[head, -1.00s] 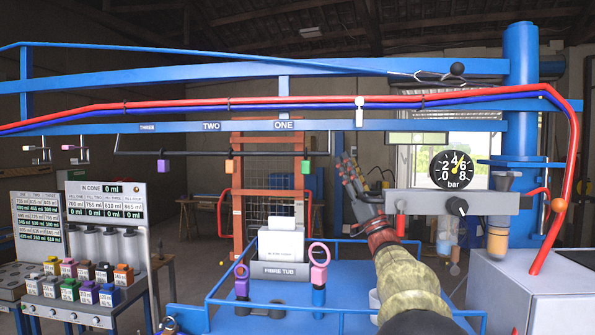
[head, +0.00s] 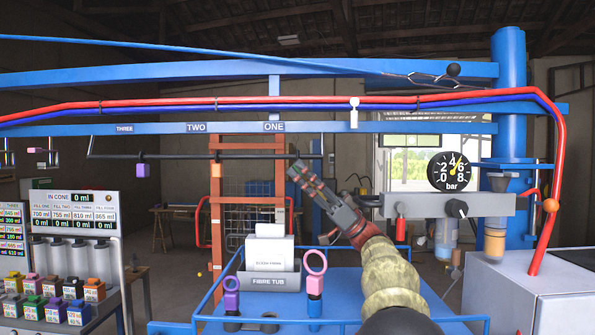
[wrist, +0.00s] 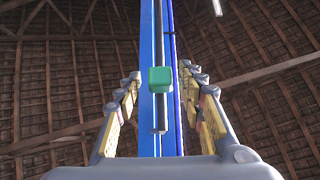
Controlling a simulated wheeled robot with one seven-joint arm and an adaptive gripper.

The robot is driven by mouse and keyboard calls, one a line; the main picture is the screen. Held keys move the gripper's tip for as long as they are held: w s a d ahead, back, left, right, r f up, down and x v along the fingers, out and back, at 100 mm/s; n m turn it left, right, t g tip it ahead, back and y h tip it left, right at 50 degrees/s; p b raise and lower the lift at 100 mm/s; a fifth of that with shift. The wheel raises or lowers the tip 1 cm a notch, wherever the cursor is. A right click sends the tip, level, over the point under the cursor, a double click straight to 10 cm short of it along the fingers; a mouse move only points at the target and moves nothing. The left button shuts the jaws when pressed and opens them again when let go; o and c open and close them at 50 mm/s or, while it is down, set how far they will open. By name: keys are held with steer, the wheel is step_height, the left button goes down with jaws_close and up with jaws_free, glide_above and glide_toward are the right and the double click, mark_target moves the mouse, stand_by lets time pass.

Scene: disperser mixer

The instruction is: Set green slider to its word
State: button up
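The green slider (wrist: 160,80) is a small block on a thin rod in the wrist view. It shows between my gripper's open fingers, with gaps on both sides; its depth relative to the fingertips is unclear. The word plates THREE (head: 124,128), TWO (head: 197,127) and ONE (head: 274,127) are on the blue beam above. A purple slider (head: 142,170) hangs a little right of THREE and an orange one (head: 215,170) right of TWO.
Red and blue hoses run along the beam (head: 400,127). A pressure gauge (head: 451,171) and grey panel (head: 450,205) stand right of my arm. Below are a fibre tub (head: 268,282) and ring-handled tools (head: 315,275). Open air surrounds the rail's left part.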

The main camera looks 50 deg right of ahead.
steer(key=shift+w+a+r, duration=0.35)
steer(key=shift+w+r, duration=0.05)
steer(key=shift+r, duration=0.05)
steer(key=c, duration=0.3)
jaws_close()
stand_by(0.5)
